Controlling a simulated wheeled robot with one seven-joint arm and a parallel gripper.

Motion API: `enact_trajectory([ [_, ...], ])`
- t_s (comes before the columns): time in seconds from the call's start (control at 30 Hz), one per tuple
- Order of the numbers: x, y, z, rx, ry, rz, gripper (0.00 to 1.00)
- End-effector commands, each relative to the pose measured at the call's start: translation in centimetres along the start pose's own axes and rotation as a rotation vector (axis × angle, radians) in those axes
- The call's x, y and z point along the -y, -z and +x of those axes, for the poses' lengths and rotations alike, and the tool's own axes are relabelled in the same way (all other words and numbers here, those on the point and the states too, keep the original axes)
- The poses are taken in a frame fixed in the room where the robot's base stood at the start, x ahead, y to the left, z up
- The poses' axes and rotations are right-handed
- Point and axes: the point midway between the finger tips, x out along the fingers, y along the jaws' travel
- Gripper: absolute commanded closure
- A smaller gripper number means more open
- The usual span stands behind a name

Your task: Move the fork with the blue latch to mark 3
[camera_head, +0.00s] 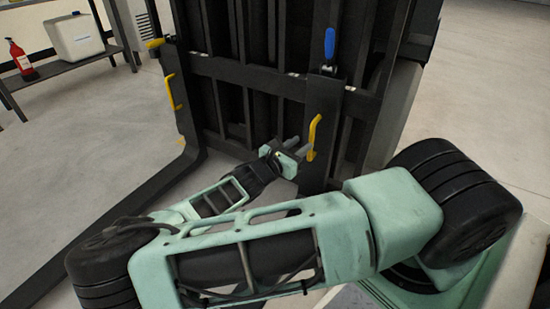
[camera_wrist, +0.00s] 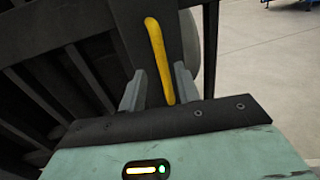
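The fork with the blue latch (camera_head: 319,110) hangs on the right part of a dark lift carriage (camera_head: 250,78). Its blue latch (camera_head: 330,44) stands upright at the top bar. A yellow handle (camera_head: 314,136) is on this fork's shank. My gripper (camera_head: 298,149) is at that handle. In the wrist view, the fingers of my gripper (camera_wrist: 158,90) are apart, with the yellow handle (camera_wrist: 159,60) between them, nearer the right finger. I cannot tell whether they touch it. Small pale marks (camera_head: 292,74) show on the bar; their numbers are unreadable. The fork's lower part is hidden behind my arm.
A second fork (camera_head: 181,105) with a yellow latch (camera_head: 157,42) and yellow handle is at the left; its long tine (camera_head: 95,232) reaches forward near the floor. A bench (camera_head: 68,67) with a fire extinguisher (camera_head: 20,58) and a white box (camera_head: 76,38) stands far left.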

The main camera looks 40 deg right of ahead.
Motion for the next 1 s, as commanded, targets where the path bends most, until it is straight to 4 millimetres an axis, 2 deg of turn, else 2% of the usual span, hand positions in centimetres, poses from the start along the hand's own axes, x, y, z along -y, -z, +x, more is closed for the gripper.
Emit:
enact_trajectory([
  [0.03,-0.2,-0.4,-1.4,-0.005,-0.005,0.002,0.68],
  [0.3,-0.1,-0.3,-7.5,-0.004,-0.004,0.002,0.68],
  [0.5,-0.1,-0.1,-10.5,-0.002,-0.002,0.002,0.68],
  [0.7,0.0,0.0,-11.5,0.0,0.0,0.002,0.68],
  [1.0,0.0,0.0,-11.5,0.0,0.0,0.001,0.68],
])
